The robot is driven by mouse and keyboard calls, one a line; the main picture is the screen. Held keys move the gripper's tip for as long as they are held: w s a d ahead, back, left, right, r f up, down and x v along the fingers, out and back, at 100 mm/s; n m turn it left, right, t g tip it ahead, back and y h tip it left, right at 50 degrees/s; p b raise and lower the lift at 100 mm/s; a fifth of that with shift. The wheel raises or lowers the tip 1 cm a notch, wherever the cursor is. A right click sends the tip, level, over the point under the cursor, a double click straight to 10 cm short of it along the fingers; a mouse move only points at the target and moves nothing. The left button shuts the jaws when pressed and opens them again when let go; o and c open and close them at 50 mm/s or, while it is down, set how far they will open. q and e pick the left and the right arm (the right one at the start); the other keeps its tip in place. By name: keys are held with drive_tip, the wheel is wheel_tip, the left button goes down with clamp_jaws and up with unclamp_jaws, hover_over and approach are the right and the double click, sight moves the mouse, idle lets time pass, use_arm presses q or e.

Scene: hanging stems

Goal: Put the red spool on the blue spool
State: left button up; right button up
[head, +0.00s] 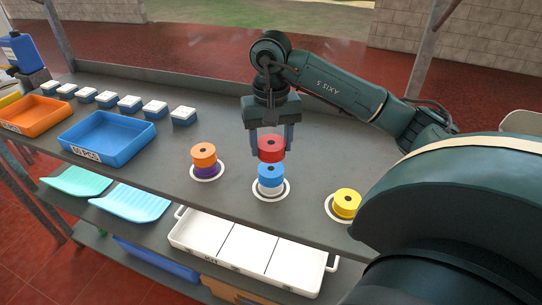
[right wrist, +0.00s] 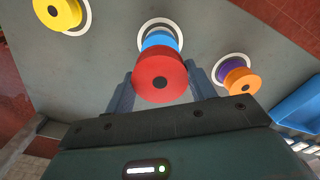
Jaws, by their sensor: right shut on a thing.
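The red spool (head: 271,149) is between the fingers of my right gripper (head: 271,140), which is shut on it. It also shows in the right wrist view (right wrist: 160,78), between the two fingers. In the right wrist view the blue spool (right wrist: 160,39) is partly hidden behind the red one. I cannot tell whether the red and blue spools touch. My left gripper is not in view.
An orange spool (head: 204,154) sits on a purple spool (head: 205,170) to the left. A yellow spool (head: 346,203) stands to the right. Blue (head: 107,139) and orange (head: 36,116) trays and several small white-topped blocks are at the left. A white divided tray (head: 246,251) is below the front edge.

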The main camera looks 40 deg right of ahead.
sight(271, 157)
drive_tip(key=shift+f, duration=2.25)
drive_tip(key=o, duration=1)
drive_tip(key=shift+r, duration=0.1)
wheel_tip(271, 157, up, 12)
drive_tip(key=shift+r+p, duration=0.15)
drive_tip(key=shift+p, duration=0.55)
